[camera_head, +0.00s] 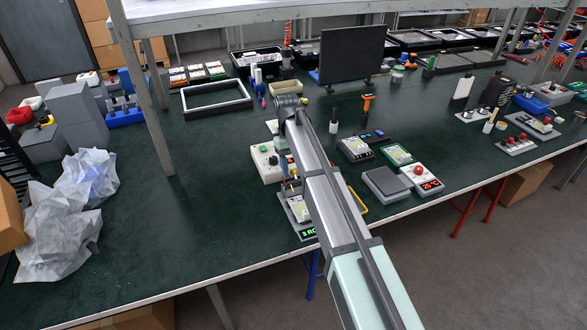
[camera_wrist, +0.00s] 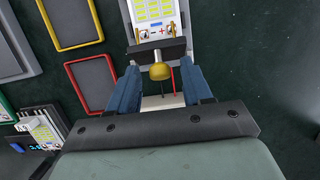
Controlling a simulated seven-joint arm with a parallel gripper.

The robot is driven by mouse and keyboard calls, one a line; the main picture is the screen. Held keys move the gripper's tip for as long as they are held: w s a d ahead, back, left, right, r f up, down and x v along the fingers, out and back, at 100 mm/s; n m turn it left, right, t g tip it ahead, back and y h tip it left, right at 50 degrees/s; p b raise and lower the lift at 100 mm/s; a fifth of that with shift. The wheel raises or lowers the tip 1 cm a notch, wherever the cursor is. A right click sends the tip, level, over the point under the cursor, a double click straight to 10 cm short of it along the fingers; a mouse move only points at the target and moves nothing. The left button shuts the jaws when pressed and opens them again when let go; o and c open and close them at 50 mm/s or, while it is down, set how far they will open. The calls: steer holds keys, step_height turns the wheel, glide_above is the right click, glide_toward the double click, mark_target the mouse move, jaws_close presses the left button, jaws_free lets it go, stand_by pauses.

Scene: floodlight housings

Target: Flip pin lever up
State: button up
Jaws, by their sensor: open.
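In the wrist view a brass-coloured round knob (camera_wrist: 161,72), which looks like the pin lever's tip, shows between the two blue fingers of my gripper (camera_wrist: 160,84). The fingers are apart, one on each side of the knob, with gaps visible. A dark bar (camera_wrist: 150,54) lies behind the knob, on a white panel (camera_wrist: 154,12) with yellow labels. Whether the lever is up or down I cannot tell. In the head view the panel's lower end, with a green display (camera_head: 307,233), shows beside my arm; the arm hides my fingertips and the lever.
Left of the panel in the wrist view lie a red-framed tray (camera_wrist: 92,83) and a yellow-framed tray (camera_wrist: 72,22). In the head view a white control box (camera_head: 267,162) stands just left of my arm, and a grey box (camera_head: 385,184) to its right. The table's left middle is clear.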

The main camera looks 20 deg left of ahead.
steer(key=w+a+r, duration=0.4)
steer(key=w+a, duration=0.5)
steer(key=shift+w+a, duration=0.2)
steer(key=shift+r, duration=0.1)
steer(key=s+d+r+t+y, duration=0.2)
steer(key=s+d+r, duration=0.6)
steer(key=s+d, duration=0.2)
step_height(320, 180, down, 12)
steer(key=shift+w+a+f, duration=0.15)
steer(key=shift+f, duration=0.1)
stand_by(0.4)
steer(key=shift+c, duration=0.4)
